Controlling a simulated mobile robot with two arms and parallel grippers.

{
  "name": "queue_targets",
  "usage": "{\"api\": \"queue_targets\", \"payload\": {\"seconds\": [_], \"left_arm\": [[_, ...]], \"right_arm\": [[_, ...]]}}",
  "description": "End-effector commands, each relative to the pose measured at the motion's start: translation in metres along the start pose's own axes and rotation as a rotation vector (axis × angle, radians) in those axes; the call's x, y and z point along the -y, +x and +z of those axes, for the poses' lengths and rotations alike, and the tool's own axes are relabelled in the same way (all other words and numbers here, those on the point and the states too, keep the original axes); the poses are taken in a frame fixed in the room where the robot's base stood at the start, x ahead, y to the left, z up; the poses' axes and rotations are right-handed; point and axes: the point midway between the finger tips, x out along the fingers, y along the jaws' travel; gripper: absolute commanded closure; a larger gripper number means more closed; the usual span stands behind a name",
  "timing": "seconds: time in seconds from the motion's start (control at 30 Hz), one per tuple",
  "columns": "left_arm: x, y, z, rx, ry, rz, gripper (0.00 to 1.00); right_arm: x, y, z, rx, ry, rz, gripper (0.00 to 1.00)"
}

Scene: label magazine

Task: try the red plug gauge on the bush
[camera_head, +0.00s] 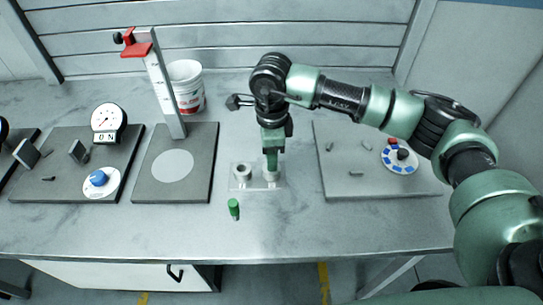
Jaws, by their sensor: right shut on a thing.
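My right gripper (271,173) points down at the right-hand part of a small clear plate (257,186). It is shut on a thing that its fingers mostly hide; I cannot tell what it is. A light grey round piece shows at the fingertips. A grey ring-like piece (243,172), perhaps the bush, stands on the left part of the same plate, apart from the gripper. A green-handled plug gauge (234,208) is on the table in front of the plate. I see no red plug gauge. My left gripper is not in view.
A dial gauge (108,118) and blue knob (98,178) are at left. A tall height stand (165,90) with a red arm stands beside a white bucket (186,85). A grey mat (365,184) at right holds small grey pieces and a round dial (399,156).

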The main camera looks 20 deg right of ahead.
Motion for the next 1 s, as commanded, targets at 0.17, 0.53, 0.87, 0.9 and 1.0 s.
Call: {"api": "queue_targets", "payload": {"seconds": [0.17, 0.53, 0.87, 0.9, 1.0], "left_arm": [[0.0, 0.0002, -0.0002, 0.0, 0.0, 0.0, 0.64], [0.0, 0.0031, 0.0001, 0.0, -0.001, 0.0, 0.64], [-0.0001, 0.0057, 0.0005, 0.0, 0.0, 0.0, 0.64], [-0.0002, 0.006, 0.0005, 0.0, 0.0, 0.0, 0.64], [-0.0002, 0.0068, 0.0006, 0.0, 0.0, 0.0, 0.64]], "right_arm": [[0.0002, -0.0002, 0.0, 0.0, 0.0, -0.001, 1.0], [0.0002, 0.0021, 0.0, 0.0, 0.0, -0.001, 1.0], [0.0001, 0.004, 0.0, 0.0, 0.0, 0.0, 1.0], [0.0001, 0.0043, -0.0001, 0.0, 0.0, -0.001, 1.0], [0.0001, 0.0048, 0.0, 0.0, 0.0, -0.001, 1.0]]}}
